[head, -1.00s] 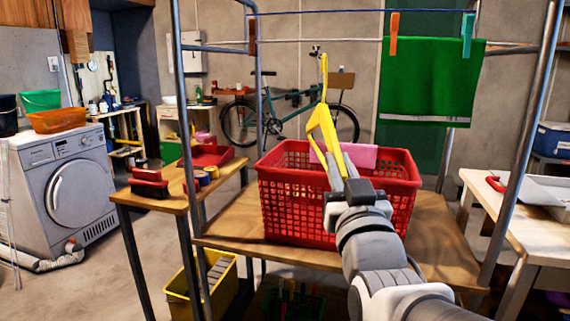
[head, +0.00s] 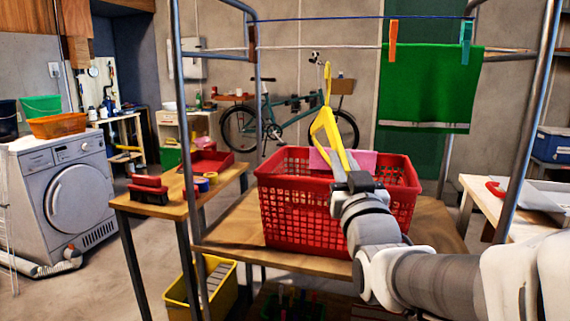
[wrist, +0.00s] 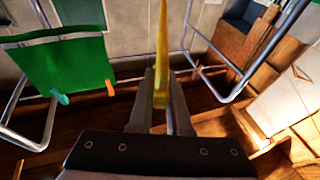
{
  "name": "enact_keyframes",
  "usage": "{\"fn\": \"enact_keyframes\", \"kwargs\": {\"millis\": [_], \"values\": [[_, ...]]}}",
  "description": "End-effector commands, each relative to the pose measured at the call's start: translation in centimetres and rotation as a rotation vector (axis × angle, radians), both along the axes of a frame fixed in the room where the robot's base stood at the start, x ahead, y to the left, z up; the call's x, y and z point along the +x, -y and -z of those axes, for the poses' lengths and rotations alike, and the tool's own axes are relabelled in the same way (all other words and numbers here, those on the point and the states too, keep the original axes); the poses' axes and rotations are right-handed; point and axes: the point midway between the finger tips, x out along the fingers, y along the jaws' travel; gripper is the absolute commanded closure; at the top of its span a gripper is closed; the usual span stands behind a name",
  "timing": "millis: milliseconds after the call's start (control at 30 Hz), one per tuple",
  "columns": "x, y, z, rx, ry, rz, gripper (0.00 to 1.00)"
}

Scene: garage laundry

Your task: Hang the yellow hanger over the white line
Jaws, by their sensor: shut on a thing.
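The yellow hanger (head: 326,125) is upright above the red basket, its hook pointing up. My gripper (head: 345,165) is shut on the hanger's lower end. In the wrist view the hanger (wrist: 161,70) stands edge-on between the fingers (wrist: 160,105). The white line (head: 290,47) runs across the metal rack. In the head view the hook top shows a little below this line and is not seen over it; their distance in depth is hard to tell.
A green towel (head: 425,88) hangs at the right, with orange (head: 392,38) and teal (head: 466,35) pegs near it. A blue line (head: 340,17) runs above. The red basket (head: 290,205), holding pink cloth (head: 365,163), stands below on the wooden shelf (head: 235,235). Rack posts (head: 528,120) flank the arm.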

Motion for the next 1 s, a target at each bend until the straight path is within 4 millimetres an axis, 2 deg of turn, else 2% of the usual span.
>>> {"fn": "enact_keyframes", "kwargs": {"millis": [1000], "values": [[7.8, 2.5, 0.0, 0.001, 0.001, 0.0, 1.0]]}}
